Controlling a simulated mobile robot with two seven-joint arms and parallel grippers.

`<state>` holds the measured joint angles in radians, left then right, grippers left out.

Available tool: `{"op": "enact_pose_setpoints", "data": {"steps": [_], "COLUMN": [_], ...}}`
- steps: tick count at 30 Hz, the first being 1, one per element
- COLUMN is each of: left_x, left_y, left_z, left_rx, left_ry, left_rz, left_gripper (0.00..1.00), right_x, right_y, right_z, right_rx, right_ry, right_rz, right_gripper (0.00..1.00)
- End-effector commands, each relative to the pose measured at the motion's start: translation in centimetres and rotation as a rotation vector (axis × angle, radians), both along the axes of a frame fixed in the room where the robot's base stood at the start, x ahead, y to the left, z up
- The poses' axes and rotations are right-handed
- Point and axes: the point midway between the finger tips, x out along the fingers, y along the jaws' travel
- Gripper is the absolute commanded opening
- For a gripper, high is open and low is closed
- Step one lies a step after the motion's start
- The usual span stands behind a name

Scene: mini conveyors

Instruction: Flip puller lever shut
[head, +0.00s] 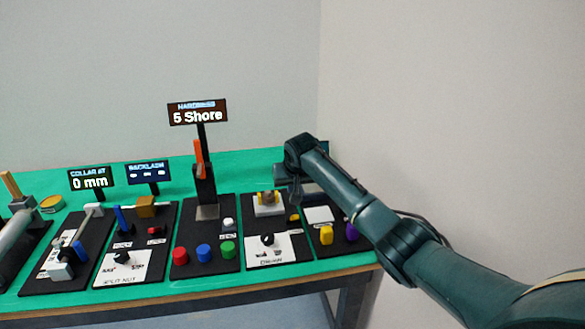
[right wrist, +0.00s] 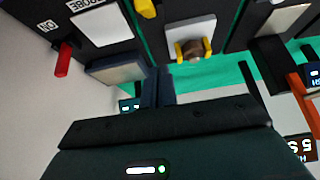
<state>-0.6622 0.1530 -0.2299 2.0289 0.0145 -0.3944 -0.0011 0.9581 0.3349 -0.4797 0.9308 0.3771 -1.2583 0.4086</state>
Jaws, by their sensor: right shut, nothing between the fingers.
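No part is legibly marked as the puller, so I cannot tell which lever is the puller lever. A device with two yellow jaws on a pale block (head: 268,208) stands on the panel just left of my right gripper. It also shows at the top of the right wrist view (right wrist: 191,30). My right gripper (head: 295,192) hangs above the right end of the bench, fingers shut and empty. Its fingers (right wrist: 157,88) show in the right wrist view, apart from the yellow-jawed device. A red handle (right wrist: 63,60) shows at left in that view. My left gripper is not in view.
Several black panels line the green bench (head: 240,165). An orange lever (head: 198,152) stands on the hardness station, below a display (head: 197,112). My right arm covers the bench's right end.

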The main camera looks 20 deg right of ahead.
Motion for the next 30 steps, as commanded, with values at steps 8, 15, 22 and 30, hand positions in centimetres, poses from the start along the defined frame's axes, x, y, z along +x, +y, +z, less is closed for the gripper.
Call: {"op": "enact_pose_setpoints", "data": {"steps": [8,15,22,30], "left_x": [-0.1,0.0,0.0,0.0], "left_y": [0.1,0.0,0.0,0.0], "left_z": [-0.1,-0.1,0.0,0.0], "left_rx": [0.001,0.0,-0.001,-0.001], "left_ry": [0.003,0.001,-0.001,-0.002], "left_rz": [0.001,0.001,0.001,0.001], "left_gripper": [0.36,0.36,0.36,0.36], "right_x": [-2.2,-3.2,-3.3,-3.3], "right_y": [0.5,0.8,0.8,0.8], "right_z": [4.0,5.7,5.8,5.8], "right_rx": [0.0,0.001,0.0,0.0], "right_ry": [-0.004,-0.002,-0.001,-0.001], "right_rz": [-0.001,0.0,-0.001,-0.001], "right_gripper": [0.0,0.0,0.0,0.0]}}
